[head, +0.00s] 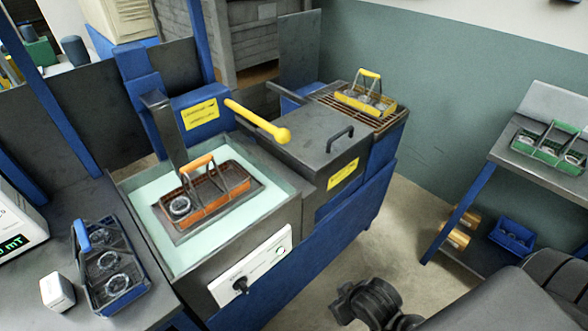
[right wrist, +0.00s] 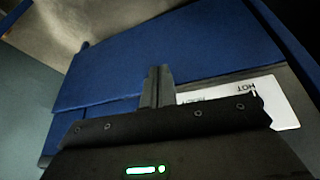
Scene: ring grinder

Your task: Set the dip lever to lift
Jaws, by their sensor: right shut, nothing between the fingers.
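The dip lever is a yellow bar with a ball end (head: 257,120), pointing to the lower right beside the blue housing with a yellow label (head: 198,115). An orange-handled basket (head: 212,203) with ring parts sits on a plate over the pale liquid in the tank (head: 150,215). My right gripper (head: 348,303) is low at the front, over the floor and well apart from the lever. In the right wrist view its fingers (right wrist: 157,85) are together and empty, in front of a blue panel. My left gripper is out of view.
A black-handled lid (head: 325,165) and a yellow basket on a grate (head: 366,100) lie right of the lever. A blue-handled basket (head: 112,270) and a white box (head: 57,292) are at left. A green basket (head: 550,148) sits on the right stand. Floor between is clear.

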